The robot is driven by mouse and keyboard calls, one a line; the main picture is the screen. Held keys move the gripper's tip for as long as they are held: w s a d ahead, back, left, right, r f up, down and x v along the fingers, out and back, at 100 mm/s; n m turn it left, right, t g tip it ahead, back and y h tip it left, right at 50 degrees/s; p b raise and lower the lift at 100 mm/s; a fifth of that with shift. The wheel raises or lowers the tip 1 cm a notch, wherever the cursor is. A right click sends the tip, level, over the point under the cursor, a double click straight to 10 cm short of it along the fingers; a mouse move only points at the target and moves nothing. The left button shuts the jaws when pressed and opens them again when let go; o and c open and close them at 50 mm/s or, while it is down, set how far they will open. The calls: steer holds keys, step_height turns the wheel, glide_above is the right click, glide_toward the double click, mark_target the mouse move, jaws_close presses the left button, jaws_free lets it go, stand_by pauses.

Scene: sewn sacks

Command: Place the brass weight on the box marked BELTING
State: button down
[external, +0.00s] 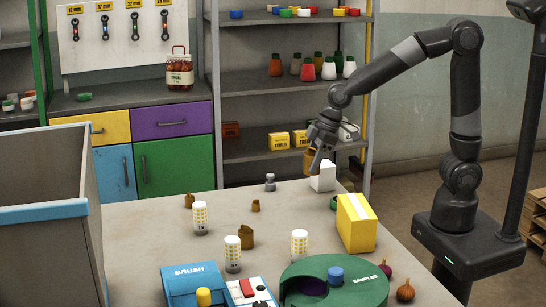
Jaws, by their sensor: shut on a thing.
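My gripper (316,147) is shut on a brownish-gold piece (310,162), which looks like the brass weight. It holds the piece above the table's far right part, just left of a white block (323,177). Smaller brownish-gold pieces stand on the table: one at the far left (189,201), one near the middle (255,206) and a larger one nearer the front (246,237). I cannot read BELTING on any box. Marked boxes sit on the lower shelf behind: a yellow box (278,141), another yellow box (300,139) and a dark red box (230,130).
The table holds a small grey weight (270,183), white-and-yellow patterned cylinders (200,218), a yellow carton (356,223), a blue BRUSH box (192,283) and a green SAMPLES tray (365,291). A large grey bin (50,240) stands left. The table's middle has free room.

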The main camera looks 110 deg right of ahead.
steer(key=shift+s+d+r, duration=0.15)
steer(key=shift+r, duration=0.25)
steer(key=s+a+r+n, duration=0.2)
steer(key=s+a+r, duration=0.5)
steer(key=a+r, duration=0.4)
glide_above(352, 207)
steer(key=s, duration=0.1)
steer(key=shift+y, duration=0.4)
steer(key=f, duration=0.7)
steer(key=shift+s+f, duration=0.2)
steer(key=shift+f, duration=2.2)
steer(key=c, duration=0.7)
jaws_free()
steer(key=shift+f, duration=0.2)
